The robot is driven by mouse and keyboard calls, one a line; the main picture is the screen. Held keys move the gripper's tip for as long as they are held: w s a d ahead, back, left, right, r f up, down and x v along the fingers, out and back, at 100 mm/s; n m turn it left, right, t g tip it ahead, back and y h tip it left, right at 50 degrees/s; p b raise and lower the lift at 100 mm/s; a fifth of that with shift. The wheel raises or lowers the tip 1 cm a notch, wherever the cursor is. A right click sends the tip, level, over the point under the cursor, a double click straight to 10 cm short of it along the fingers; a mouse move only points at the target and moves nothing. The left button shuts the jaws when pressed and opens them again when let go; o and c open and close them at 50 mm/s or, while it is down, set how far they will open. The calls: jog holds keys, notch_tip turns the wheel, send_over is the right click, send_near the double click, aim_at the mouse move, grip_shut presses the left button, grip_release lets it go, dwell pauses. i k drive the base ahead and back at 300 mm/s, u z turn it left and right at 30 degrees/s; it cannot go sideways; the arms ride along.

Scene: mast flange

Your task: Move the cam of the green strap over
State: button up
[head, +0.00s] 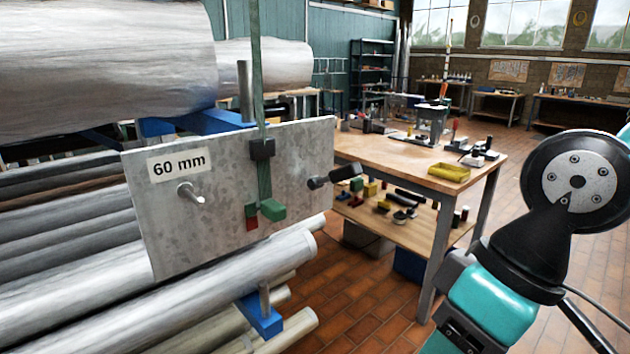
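The green strap (257,65) runs straight down from the top edge to a grey metal plate (220,205) labelled "60 mm". A dark block (262,150) sits around the strap near the plate's upper edge. Below it, the strap ends near a green block (272,210) with a small red piece (251,217) to its left. I cannot tell for sure which part is the cam. A black-handled lever or knob (335,177) sticks out at the plate's right edge. My teal and black arm is at the right, apart from the plate. My gripper is not visible.
A metal peg (190,193) sticks out of the plate. Large pale logs or pipes (95,70) lie behind and above it, with more below on blue supports (262,318). A wooden workbench (400,155) stands right of the plate. Brick floor (375,310) is open between.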

aim_at(346, 172)
jog(key=z, duration=0.55)
jog(key=k, duration=1.4)
jog(key=z, duration=0.8)
jog(key=i, duration=1.05)
jog(key=u, duration=0.95)
jog(key=i, duration=0.55)
jog(key=u, duration=0.4)
